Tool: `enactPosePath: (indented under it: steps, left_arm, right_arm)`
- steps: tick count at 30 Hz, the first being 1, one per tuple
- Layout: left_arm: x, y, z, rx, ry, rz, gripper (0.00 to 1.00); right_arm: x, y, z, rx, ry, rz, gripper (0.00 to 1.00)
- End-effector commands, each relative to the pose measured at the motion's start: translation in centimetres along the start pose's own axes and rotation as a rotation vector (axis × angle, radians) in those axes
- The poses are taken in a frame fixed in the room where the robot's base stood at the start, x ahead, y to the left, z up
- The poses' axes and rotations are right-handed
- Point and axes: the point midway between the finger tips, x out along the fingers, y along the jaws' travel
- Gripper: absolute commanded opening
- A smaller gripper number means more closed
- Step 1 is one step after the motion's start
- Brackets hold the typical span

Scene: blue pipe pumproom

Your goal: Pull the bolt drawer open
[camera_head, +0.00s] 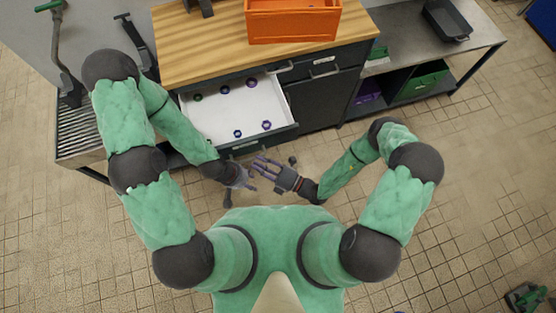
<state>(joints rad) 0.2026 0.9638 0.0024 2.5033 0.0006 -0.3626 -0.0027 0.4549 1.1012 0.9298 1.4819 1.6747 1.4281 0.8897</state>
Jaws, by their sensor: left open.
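The bolt drawer (215,118) is pulled out from under the wooden worktop, and its white inside shows. Several small dark and purple nuts or bolts (266,125) lie spread on its floor. The drawer's dark front (246,145) faces me. My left gripper (249,180) is open and empty, just below the drawer front in the picture. My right gripper (258,166) has its fingers spread and is empty, close beside the left one. Neither gripper visibly holds the drawer's handle, which I cannot make out clearly.
An orange crate (292,25) stands on the wooden worktop (200,50). A closed dark cabinet (325,100) is right of the drawer. A metal bench (410,45) with a dark tray (447,20) stands farther right.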

Motion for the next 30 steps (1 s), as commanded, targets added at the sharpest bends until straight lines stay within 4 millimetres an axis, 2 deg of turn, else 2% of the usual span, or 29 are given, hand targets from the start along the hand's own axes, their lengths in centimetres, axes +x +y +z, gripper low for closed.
enactPosePath:
  steps: [9, 16, 21, 30]
  left_arm:
    - [0.0, 0.0, 0.0, 0.000, 0.000, 0.000, 0.42]
    - [0.0, 0.0, 0.0, 0.000, 0.000, 0.000, 0.42]
    - [0.0, 0.0, 0.0, 0.000, 0.000, 0.000, 0.42]
    - [0.0, 0.0, 0.0, 0.000, 0.000, 0.000, 0.42]
  right_arm:
    - [-4.1, -0.1, 0.2, -0.001, -0.006, -0.002, 0.30]
    - [-6.5, 0.0, 0.1, -0.002, -0.004, -0.001, 0.30]
    - [-7.5, 0.0, 0.0, -0.001, -0.001, -0.001, 0.30]
    - [-7.7, 0.0, 0.0, -0.001, 0.000, -0.001, 0.30]
